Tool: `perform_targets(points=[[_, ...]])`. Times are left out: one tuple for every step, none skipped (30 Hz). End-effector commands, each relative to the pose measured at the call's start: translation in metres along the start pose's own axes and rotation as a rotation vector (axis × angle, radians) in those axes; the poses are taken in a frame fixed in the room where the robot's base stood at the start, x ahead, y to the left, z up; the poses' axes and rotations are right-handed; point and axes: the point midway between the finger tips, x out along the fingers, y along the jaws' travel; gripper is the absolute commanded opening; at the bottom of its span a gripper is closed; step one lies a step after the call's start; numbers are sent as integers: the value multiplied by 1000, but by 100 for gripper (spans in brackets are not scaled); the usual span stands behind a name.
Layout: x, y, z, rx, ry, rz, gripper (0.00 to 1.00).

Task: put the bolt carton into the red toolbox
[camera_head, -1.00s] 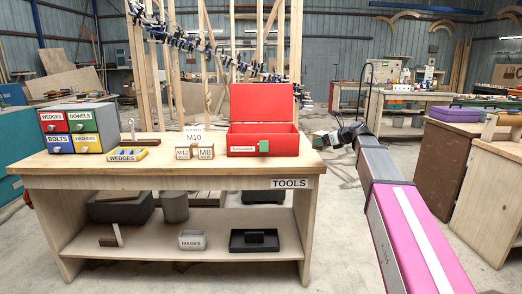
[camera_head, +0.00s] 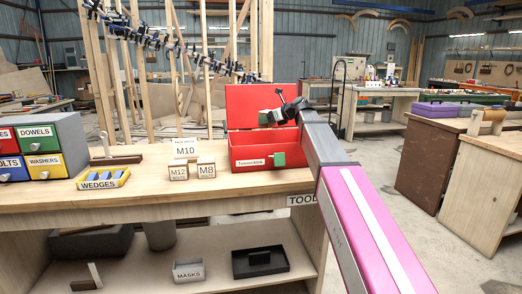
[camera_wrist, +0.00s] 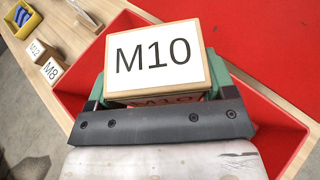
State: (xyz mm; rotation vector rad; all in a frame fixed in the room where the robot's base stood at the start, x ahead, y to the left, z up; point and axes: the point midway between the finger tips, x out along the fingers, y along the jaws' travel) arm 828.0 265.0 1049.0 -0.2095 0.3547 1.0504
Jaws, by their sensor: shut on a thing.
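The red toolbox (camera_head: 258,150) stands open on the right end of the workbench, its lid (camera_head: 245,107) raised at the back. My gripper (camera_head: 270,117) is above the toolbox, in front of the lid. In the wrist view my gripper (camera_wrist: 155,92) is shut on the bolt carton (camera_wrist: 155,58), a tan box with white M10 labels, between green fingers. The red toolbox (camera_wrist: 68,88) shows around and below the carton. The carton is hard to make out in the head view.
Left of the toolbox stand an M12 box (camera_head: 178,173), an M8 box (camera_head: 206,171) and a white M10 sign (camera_head: 185,148). Farther left are a wedges tray (camera_head: 103,180) and a drawer cabinet (camera_head: 70,140). The bench front (camera_head: 150,200) has some clear room.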

Motion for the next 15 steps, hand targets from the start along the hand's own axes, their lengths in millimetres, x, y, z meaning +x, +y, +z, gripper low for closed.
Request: perform_targets(points=[[2,0,-6,2,0,0,43],[4,1,-10,2,0,0,43],[6,1,-17,2,0,0,43],[8,1,-22,2,1,1,43],[10,1,-27,2,1,1,43],[13,1,-33,2,0,1,43],[15,1,-38,3,0,1,43],[17,1,-42,3,-1,1,43],[19,1,-46,2,-1,0,43],[20,0,-49,2,-1,0,43],[21,0,-51,1,-1,0,43],[22,0,-53,1,-1,0,43],[22,0,-55,1,-1,0,43],[23,0,-57,1,-1,0,43],[25,0,-60,1,0,0,43]])
